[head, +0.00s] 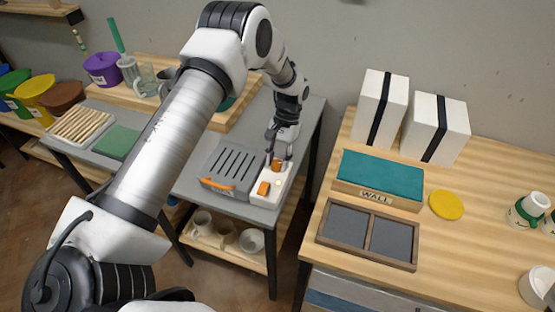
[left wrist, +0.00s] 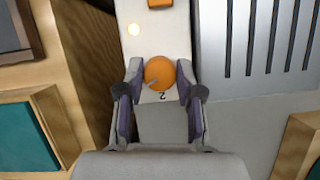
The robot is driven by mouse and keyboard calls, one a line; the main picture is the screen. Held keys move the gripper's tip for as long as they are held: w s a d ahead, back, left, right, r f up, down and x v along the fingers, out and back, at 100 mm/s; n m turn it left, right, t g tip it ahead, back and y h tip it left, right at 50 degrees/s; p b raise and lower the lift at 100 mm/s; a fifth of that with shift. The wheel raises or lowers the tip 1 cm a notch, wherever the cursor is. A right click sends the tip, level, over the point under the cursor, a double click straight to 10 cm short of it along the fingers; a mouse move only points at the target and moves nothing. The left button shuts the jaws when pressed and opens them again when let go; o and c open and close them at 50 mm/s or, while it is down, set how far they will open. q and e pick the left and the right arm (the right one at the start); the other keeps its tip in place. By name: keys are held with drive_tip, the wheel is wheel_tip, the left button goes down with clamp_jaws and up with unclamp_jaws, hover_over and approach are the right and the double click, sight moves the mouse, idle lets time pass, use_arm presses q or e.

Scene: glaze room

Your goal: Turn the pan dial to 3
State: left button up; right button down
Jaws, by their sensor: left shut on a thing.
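The pan dial is a round orange knob (left wrist: 160,73) on a white panel (left wrist: 152,45); it also shows in the head view (head: 276,166). A small grey mark on the knob points to its lower left in the left wrist view. A numeral 2 is printed just below the knob there; no other numeral is readable. My left gripper (left wrist: 160,80) is shut on the knob, one finger on each side; in the head view it reaches down from above (head: 278,155). I cannot make out my right gripper.
Beside the panel is a grey slotted pan unit (head: 228,165) with an orange handle (head: 218,184). A wooden table (head: 465,225) on the right holds a teal WALL box (head: 380,178) and a two-part tray (head: 412,268).

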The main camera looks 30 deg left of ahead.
idle(0.3)
use_arm(q)
drive_tip(key=o, duration=1.1)
drive_tip(key=shift+o, duration=0.2)
drive_tip(key=shift+w+r, duration=0.1)
drive_tip(key=v, duration=1.1)
drive_tip(key=shift+w+r, duration=0.15)
drive_tip(key=shift+r, duration=0.2)
